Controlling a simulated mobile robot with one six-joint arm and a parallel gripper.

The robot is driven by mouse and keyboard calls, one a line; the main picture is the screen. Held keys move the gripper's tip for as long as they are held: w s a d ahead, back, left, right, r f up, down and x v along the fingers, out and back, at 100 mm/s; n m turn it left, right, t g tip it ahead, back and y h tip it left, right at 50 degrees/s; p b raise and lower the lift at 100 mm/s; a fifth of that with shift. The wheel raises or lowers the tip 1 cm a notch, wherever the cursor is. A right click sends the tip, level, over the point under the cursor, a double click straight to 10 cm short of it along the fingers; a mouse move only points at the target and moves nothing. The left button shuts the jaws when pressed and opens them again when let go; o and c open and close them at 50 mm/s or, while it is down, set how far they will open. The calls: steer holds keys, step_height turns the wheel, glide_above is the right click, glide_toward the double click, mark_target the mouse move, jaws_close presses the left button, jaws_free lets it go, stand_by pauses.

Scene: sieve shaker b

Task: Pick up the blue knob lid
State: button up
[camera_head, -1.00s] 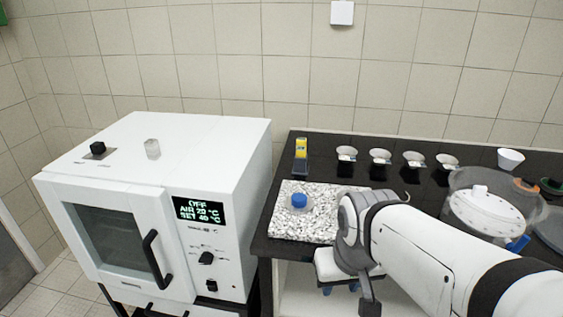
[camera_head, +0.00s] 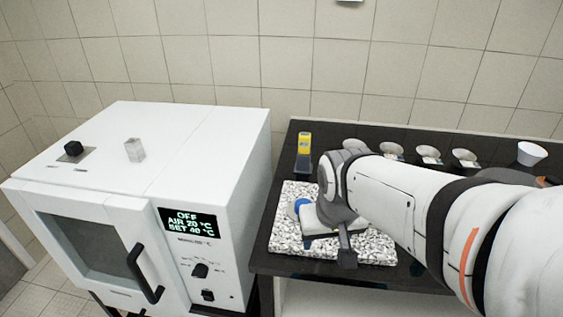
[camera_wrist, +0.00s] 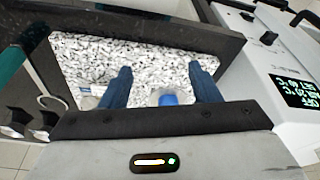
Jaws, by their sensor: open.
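The blue knob lid (camera_head: 301,204) is on a speckled granite slab (camera_head: 283,232) on the dark bench, partly hidden by my wrist in the head view. In the wrist view the blue knob (camera_wrist: 168,99) shows between my two blue fingers, closer to the right one, with a pale rim around it. Its lower part is hidden by the gripper body. My gripper (camera_wrist: 161,70) is open and empty above the slab. In the head view its fingertips are hidden.
A white oven (camera_head: 190,130) with a door handle and display stands left of the bench. A yellow device (camera_head: 304,145) stands behind the slab. Several small dishes (camera_head: 428,153) line the back, with a white bowl (camera_head: 531,153) at the right. My arm covers the bench's right part.

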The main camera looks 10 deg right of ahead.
mark_target(305, 200)
steer(key=shift+o, duration=1.1)
steer(key=w+a+m+t, duration=0.1)
steer(key=w, duration=1.1)
steer(key=shift+t+p, duration=0.3)
steer(key=shift+p, duration=0.15)
steer(key=w+f, duration=0.2)
steer(key=shift+w+a+f, duration=0.15)
steer(key=shift+w, duration=0.25)
steer(key=w+f, duration=0.1)
steer(key=w+d+f, duration=0.1)
steer(key=f, duration=0.1)
steer(key=shift+f+p, duration=0.25)
steer(key=shift+p, duration=0.05)
steer(key=shift+w+f, duration=0.3)
steer(key=shift+f, duration=0.25)
steer(key=c, duration=1.1)
steer(key=shift+o, duration=0.2)
step_height(305, 200, up, 10)
